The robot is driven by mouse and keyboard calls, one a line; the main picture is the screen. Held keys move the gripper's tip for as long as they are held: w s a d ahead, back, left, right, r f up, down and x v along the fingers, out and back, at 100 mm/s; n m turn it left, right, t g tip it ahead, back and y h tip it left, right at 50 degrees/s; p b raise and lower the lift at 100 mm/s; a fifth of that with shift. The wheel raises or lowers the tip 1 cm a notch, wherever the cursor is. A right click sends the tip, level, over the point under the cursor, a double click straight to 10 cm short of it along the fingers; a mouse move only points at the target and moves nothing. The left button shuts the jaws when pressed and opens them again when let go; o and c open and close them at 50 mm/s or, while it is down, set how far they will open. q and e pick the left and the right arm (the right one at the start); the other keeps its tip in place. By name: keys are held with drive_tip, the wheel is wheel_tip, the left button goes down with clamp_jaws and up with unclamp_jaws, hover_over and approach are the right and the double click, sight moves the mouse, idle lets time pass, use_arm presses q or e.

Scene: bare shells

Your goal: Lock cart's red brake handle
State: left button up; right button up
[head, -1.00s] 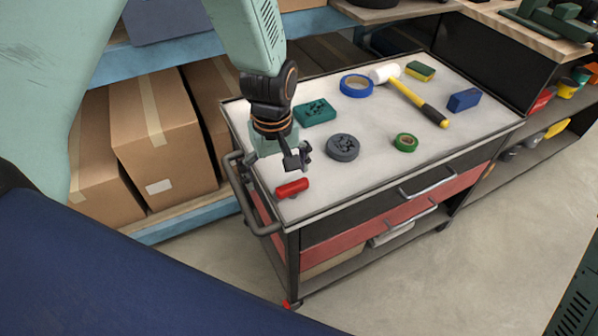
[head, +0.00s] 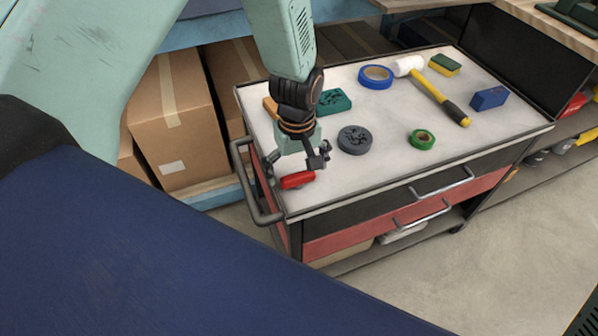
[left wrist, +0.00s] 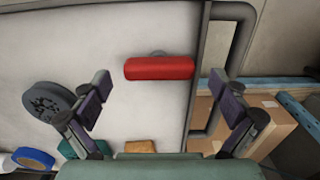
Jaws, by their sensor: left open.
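The red brake handle (head: 297,180) is a short red bar at the near left corner of the cart's light top (head: 330,195). In the left wrist view the red bar (left wrist: 159,68) lies crosswise in front of the fingers, with a grey round mount partly showing behind it. My left gripper (head: 298,168) is over the handle, its fingers spread to either side. In the left wrist view the open fingers (left wrist: 168,105) have nothing between them, and the bar is beyond their tips. Whether a finger touches it I cannot tell. My right gripper is not in view.
A grey disc (head: 355,140), a green tape roll (head: 422,139), a teal block (head: 335,101), a blue tape roll (head: 376,76) and a hammer (head: 440,97) lie on the cart. A grey push bar (head: 246,188) runs along its left side. Cardboard boxes (head: 172,125) stand behind.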

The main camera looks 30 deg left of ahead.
use_arm(q)
drive_tip(key=shift+a+f, duration=0.1)
drive_tip(key=shift+f, duration=0.25)
drive_tip(key=shift+s+d+r, duration=0.1)
drive_tip(key=shift+d, duration=0.15)
drive_tip(key=shift+a, duration=0.2)
drive_tip(key=c, duration=0.5)
drive_tip(key=shift+d, duration=0.1)
drive_tip(key=c, duration=0.6)
